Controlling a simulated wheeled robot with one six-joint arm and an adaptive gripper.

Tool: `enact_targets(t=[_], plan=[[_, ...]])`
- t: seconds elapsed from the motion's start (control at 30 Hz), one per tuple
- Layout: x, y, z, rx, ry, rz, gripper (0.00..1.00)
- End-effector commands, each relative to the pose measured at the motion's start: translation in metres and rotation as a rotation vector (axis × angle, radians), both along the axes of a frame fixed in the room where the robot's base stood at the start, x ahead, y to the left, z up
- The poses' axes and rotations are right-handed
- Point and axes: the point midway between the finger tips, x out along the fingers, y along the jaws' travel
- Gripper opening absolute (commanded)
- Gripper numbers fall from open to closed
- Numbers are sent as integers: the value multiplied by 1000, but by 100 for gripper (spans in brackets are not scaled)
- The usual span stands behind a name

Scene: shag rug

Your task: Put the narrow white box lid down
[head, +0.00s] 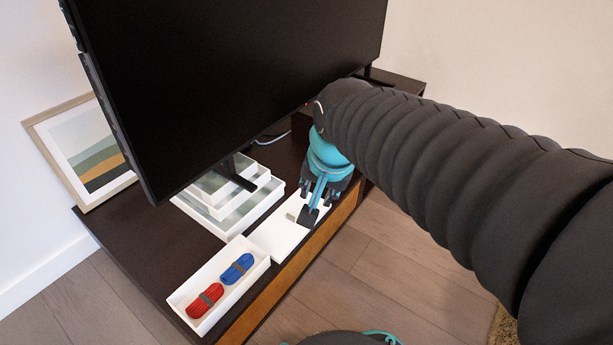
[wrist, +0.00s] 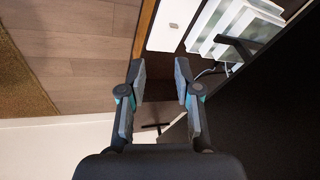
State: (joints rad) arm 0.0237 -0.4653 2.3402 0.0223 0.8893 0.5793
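The narrow white box lid (head: 277,238) appears to lie flat on the dark cabinet top, at its front edge, end to end with an open white box. In the wrist view the lid (wrist: 172,28) shows beyond my fingertips, with a small dark mark on it. My gripper (head: 309,213) is over the lid's far part in the head view and hides some of it. In the wrist view my gripper (wrist: 160,68) has its two fingers spread apart, with nothing held between them. Whether a fingertip touches the lid I cannot tell.
The open narrow white box (head: 178,300) holds a red bundle (head: 205,300) and a blue bundle (head: 238,268). Stacked white boxes with pale tops (head: 230,228) stand behind the lid, beside the TV stand foot. A large TV (head: 230,80) overhangs the cabinet (head: 150,235). A framed picture (head: 85,150) leans at the left.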

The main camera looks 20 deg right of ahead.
Motion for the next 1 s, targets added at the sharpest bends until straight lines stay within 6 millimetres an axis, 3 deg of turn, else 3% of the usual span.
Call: enact_targets(t=[0.1,0.33,1.0], plan=[[-31,-2,4,-87,-48,209,32],[-67,-3,1,-222,-101,489,32],[-74,-2,0,-255,-109,555,32]])
